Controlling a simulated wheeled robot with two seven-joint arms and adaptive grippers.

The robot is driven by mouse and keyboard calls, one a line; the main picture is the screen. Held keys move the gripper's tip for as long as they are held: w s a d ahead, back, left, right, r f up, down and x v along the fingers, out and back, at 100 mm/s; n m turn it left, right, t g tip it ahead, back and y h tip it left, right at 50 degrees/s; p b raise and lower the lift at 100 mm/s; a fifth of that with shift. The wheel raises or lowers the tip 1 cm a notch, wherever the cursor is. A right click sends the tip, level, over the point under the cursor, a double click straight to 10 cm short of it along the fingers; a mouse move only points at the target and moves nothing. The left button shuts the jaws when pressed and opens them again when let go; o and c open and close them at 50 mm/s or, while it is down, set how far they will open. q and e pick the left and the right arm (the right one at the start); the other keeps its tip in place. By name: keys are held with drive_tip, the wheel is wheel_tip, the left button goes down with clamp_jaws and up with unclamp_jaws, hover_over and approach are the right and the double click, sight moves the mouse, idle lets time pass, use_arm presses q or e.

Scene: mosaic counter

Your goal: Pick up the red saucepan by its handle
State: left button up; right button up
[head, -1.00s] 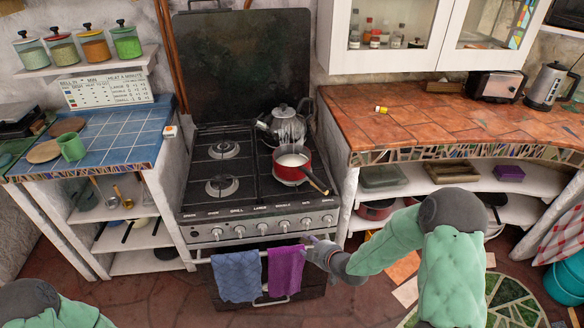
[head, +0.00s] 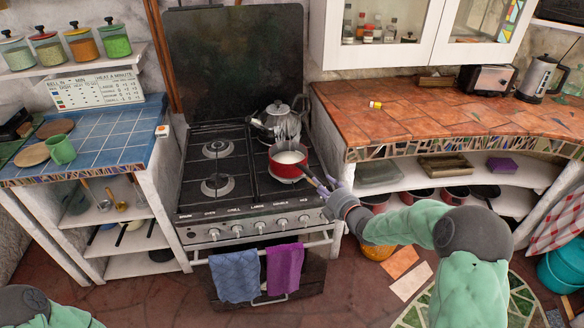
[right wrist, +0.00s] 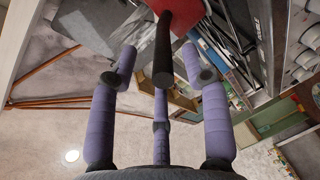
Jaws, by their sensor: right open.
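The red saucepan (head: 287,172), with white contents, sits on the front right burner of the stove (head: 238,190). Its dark handle (head: 308,174) points toward the front right. My right gripper (head: 329,186) is at the handle's end. In the right wrist view, the saucepan (right wrist: 178,8) is at the top and the handle (right wrist: 163,50) runs down between the spread purple fingers of the right gripper (right wrist: 158,68). The fingers are open and not closed on the handle. My left gripper is out of view; only a part of my left arm shows at the lower left.
A grey kettle (head: 279,122) stands on the burner behind the saucepan. A blue towel (head: 234,275) and a purple towel (head: 285,268) hang from the oven rail. The tiled right counter (head: 430,115) is mostly clear.

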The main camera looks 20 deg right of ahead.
sight(314, 176)
drive_tip(key=w, duration=0.1)
drive_tip(key=w+b, duration=0.1)
drive_tip(key=w, duration=0.1)
drive_tip(key=w+f+b, duration=0.1)
drive_tip(key=w, duration=0.1)
drive_tip(key=shift+w+a, duration=0.25)
drive_tip(key=shift+c, duration=0.3)
clamp_jaws()
drive_tip(key=shift+w+d+r, duration=0.1)
drive_tip(key=shift+w+r, duration=0.05)
drive_tip(key=shift+r, duration=0.15)
